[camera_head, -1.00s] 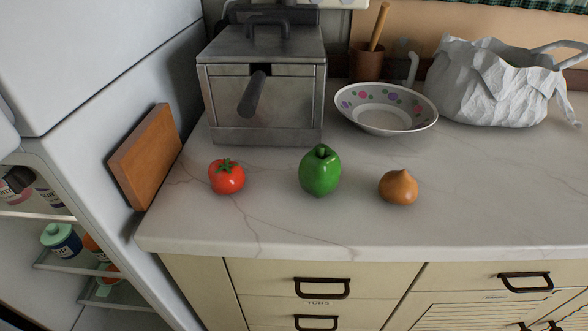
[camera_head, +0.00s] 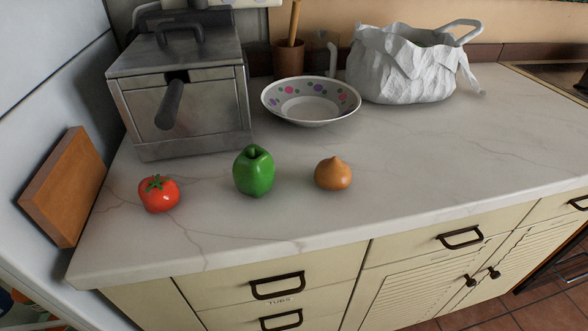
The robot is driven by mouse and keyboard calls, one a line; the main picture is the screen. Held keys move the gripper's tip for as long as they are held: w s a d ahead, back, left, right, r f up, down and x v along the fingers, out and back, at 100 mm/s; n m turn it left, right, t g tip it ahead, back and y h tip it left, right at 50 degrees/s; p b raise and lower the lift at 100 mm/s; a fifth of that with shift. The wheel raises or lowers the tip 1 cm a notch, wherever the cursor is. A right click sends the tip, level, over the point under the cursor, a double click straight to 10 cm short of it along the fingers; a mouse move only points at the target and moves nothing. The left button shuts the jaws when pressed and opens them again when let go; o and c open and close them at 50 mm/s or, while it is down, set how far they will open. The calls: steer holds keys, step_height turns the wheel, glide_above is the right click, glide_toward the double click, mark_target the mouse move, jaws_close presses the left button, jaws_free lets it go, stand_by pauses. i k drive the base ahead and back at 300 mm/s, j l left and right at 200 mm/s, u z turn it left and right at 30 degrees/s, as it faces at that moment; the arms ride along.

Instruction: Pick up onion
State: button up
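The onion (camera_head: 333,174) is brown and round with a short pointed top. It sits on the pale marble countertop (camera_head: 420,155), towards its front edge and near the picture's middle. It is fully visible, with nothing on or touching it. A green bell pepper (camera_head: 254,172) stands to its left with a gap between them. My gripper is not in view.
A red tomato (camera_head: 159,194) lies left of the pepper. Behind stand a metal box appliance (camera_head: 190,115) with a handle, a patterned bowl (camera_head: 312,112) and a white crumpled bag (camera_head: 400,75). A wooden board (camera_head: 62,190) leans at left. Counter right of the onion is clear.

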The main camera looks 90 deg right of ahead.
mark_target(333, 174)
steer(key=k+u, duration=0.1)
steer(key=k, duration=0.4)
steer(key=k+j+u, duration=0.15)
steer(key=k, duration=0.4)
steer(key=k+u, duration=0.1)
steer(key=k, duration=0.4)
steer(key=k+l, duration=0.1)
